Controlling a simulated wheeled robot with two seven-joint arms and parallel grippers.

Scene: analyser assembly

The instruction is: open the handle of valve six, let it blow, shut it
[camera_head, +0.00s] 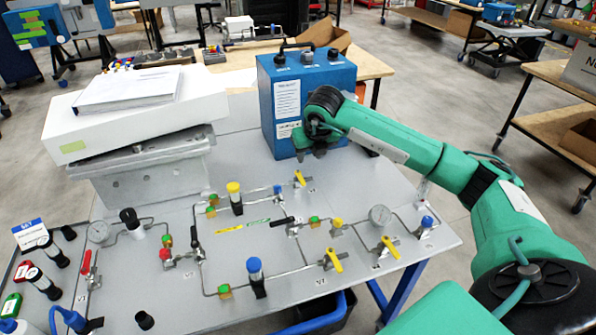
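A grey panel (372,195) carries thin pipes, gauges and several small valves. Three yellow valve handles show: one at the back (300,178), one at the front middle (333,260) and one at the front right (390,247). Black handles (283,221) and a red handle (87,263) sit further left. The small labels are too blurred to tell which valve is six. My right gripper (312,153) hangs in front of the blue box, above and behind the back yellow handle and apart from it. Its fingers are dark and small, so their opening is unclear. My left gripper is out of view.
The blue box (290,85) stands at the panel's back edge, close to my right gripper. A white slanted case (150,115) with papers (128,90) stands at the back left. A blue bin (325,312) shows below the front edge. The panel's right back area is clear.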

